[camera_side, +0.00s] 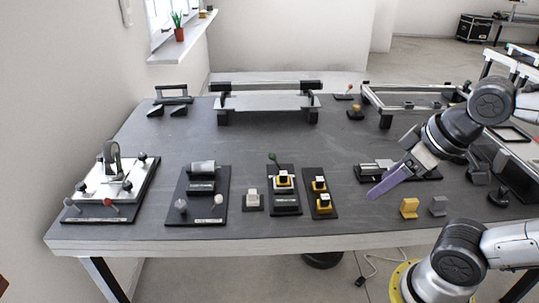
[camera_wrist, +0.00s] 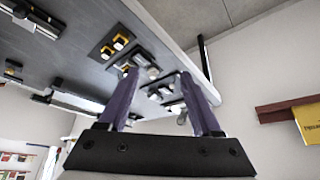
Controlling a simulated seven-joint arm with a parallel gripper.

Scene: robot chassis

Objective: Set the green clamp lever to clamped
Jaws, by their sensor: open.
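The green clamp lever (camera_side: 273,157) is at the back of a black-based fixture (camera_side: 285,209) in the front middle of the table. Its green knob stands up above a yellow and white block (camera_side: 284,179), with the handle leaning slightly left. My gripper (camera_side: 375,194) has purple fingers and hangs above the table, well to the right of the lever, touching nothing that I can see. In the wrist view my gripper (camera_wrist: 159,75) has its two fingers apart with nothing held between them. I cannot make out the green knob in that view.
A plate with two yellow-and-black switches (camera_side: 319,186) stands just right of the clamp fixture. A small grey block (camera_side: 253,200) is on its left. A yellow block (camera_side: 409,207) and a grey block (camera_side: 438,206) sit near my gripper.

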